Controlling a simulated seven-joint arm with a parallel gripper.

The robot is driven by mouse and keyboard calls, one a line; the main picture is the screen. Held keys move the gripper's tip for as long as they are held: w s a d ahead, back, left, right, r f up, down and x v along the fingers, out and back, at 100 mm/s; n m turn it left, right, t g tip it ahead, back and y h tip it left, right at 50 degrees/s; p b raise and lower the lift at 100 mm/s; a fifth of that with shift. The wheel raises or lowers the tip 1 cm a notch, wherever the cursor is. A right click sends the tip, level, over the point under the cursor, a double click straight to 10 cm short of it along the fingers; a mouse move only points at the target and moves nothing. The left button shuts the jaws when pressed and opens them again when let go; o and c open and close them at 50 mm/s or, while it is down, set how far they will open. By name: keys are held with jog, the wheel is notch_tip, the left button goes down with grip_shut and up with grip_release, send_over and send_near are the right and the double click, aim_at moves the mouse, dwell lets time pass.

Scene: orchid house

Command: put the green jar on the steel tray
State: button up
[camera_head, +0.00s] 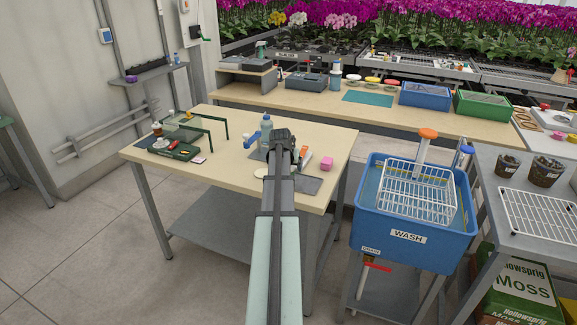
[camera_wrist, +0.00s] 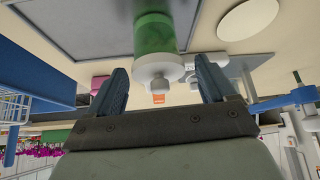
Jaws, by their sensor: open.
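The green jar (camera_wrist: 154,33) has a white lid with a knob and shows at the top of the wrist view. My gripper (camera_wrist: 160,66) is open, its two dark fingers on either side of the lid in that view, with gaps on both sides. I cannot tell whether the lid is between the fingertips or just beyond them. In the head view my gripper (camera_head: 281,140) is over the wooden table, and the jar is not visible there. A flat grey rimmed piece (camera_wrist: 75,25), likely the steel tray, lies beside the jar; it also shows in the head view (camera_head: 311,185).
A blue wash basin (camera_head: 415,235) stands to the right.

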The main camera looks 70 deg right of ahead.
jog(key=v, duration=1.2)
jog(key=shift+r, duration=0.2)
jog(key=w+a+f+n+y, duration=0.2)
jog(key=w+a+f, duration=0.55)
jog(key=f, duration=0.25)
jog(key=w+a+f+n+y, duration=0.1)
jog(key=w+a+f+n, duration=0.1)
jog(key=w+a+f, duration=0.65)
jog(key=w+a+f+n+g+y, duration=0.1)
jog(key=a+f+n+y, duration=0.25)
jog(key=a+f, duration=1.65)
jog(key=s+a+f+n+g, duration=0.1)
jog(key=s+a+f, duration=0.1)
jog(key=a+f, duration=0.35)
jog(key=s+a+f+n+g, duration=0.1)
jog(key=s+a+f+n, duration=0.15)
jog(key=a, duration=0.55)
jog(key=s+a+f+n+g, duration=0.1)
jog(key=s+a+f, duration=0.2)
jog(key=a, duration=0.4)
jog(key=s+a+f+n+g, duration=0.2)
jog(key=s+a+f, duration=0.1)
jog(key=s+a, duration=0.3)
jog(key=s+a+f+n+g, duration=0.1)
jog(key=s+a+f+n, duration=0.1)
jog(key=s+a+f, duration=0.2)
jog(key=s+a, duration=0.3)
jog(key=s, duration=0.4)
jog(key=shift+s+g, duration=0.25)
jog(key=shift+g, duration=0.15)
